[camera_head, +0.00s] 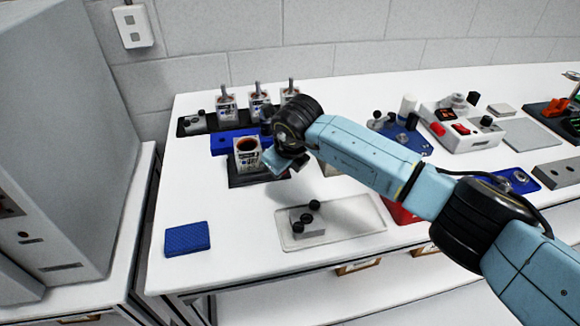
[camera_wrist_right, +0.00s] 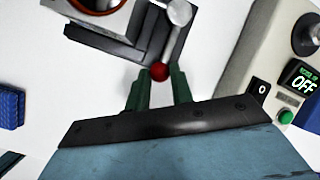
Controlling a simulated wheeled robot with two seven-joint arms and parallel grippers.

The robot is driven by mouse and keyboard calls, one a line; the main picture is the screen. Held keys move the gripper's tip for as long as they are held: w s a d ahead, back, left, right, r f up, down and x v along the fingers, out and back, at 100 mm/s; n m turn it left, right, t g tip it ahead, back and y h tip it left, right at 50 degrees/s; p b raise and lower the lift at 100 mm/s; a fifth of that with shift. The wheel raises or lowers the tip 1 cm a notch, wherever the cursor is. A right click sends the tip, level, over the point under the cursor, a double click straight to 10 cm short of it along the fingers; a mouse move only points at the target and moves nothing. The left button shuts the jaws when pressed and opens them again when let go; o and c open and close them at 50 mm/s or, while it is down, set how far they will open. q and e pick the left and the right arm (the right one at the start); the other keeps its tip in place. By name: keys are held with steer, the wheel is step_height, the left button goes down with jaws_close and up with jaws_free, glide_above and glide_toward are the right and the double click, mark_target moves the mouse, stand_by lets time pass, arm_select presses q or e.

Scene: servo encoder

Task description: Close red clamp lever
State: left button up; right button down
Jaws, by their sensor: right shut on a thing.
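The red clamp lever (camera_wrist_right: 159,72) has a red ball on a grey metal rod that runs up to a silver pivot (camera_wrist_right: 179,12). It is on a dark grey fixture base in the right wrist view. My right gripper (camera_wrist_right: 158,82) has its green fingers on either side of the red ball, shut on it. In the head view the dark base (camera_head: 237,180) holds a labelled block with a brown-orange round top (camera_head: 247,145). My right wrist is just right of this block, hiding the lever and fingertips. My left gripper is not in view.
Behind the fixture are a blue block (camera_head: 224,144) and a black rack with several labelled units (camera_head: 227,108). A blue pad (camera_head: 187,238) lies front left. A pale tray (camera_head: 345,225) with a grey block is in front. A control box (camera_head: 466,128) stands at right.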

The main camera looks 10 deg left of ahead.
steer(key=shift+a+r, duration=0.1)
steer(key=shift+a, duration=0.1)
steer(key=c, duration=1.2)
jaws_free()
steer(key=shift+d, duration=0.1)
steer(key=v, duration=1.3)
steer(key=shift+p, duration=0.4)
steer(key=shift+s+r, duration=0.1)
